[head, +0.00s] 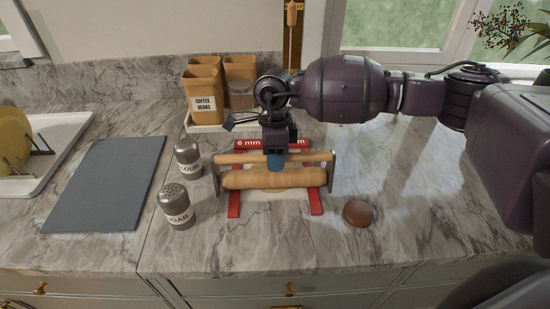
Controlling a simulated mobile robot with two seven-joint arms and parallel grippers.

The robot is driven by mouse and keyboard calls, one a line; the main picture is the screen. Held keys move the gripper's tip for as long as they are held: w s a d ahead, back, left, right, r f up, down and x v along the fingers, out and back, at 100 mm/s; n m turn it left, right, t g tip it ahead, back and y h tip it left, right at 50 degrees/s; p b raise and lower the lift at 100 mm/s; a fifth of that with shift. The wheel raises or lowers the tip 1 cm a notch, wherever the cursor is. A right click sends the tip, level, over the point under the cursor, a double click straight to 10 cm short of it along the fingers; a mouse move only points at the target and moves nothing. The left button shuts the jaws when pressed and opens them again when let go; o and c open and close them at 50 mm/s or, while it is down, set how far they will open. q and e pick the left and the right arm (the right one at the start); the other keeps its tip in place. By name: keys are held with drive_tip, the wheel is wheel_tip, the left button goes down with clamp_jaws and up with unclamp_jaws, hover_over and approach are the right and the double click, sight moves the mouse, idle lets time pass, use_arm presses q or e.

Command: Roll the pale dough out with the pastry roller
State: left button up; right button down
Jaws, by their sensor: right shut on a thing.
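The pastry roller (285,179) is a wooden cylinder between two dark metal side plates, with a thinner wooden handle bar (310,158) behind it. It lies across the two red strips of a frame marked "6 mm" (248,144). My right gripper (275,152) comes down from above and is shut on the middle of the handle bar, at a blue part. The pale dough (268,190) is mostly hidden under the roller; only a thin pale edge shows between the red strips. My left gripper is not in view.
Flour (188,160) and sugar (176,208) shakers stand left of the roller. A round brown object (358,213) lies to its right. Wooden canisters (204,92) stand behind. A grey board (108,185) lies at left. The marble counter (410,190) at right is clear.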

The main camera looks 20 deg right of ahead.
drive_tip(key=shift+s+p+v, duration=0.2)
drive_tip(key=shift+p+v, duration=0.25)
drive_tip(key=shift+v, duration=0.6)
drive_tip(key=shift+s+p+v, duration=0.25)
drive_tip(key=shift+p+v, duration=0.15)
drive_tip(key=shift+v, duration=0.65)
drive_tip(key=shift+s+p+v, duration=0.2)
drive_tip(key=shift+p+v, duration=0.25)
drive_tip(key=shift+v, duration=0.6)
drive_tip(key=shift+a+r, duration=0.1)
drive_tip(key=shift+a, duration=0.1)
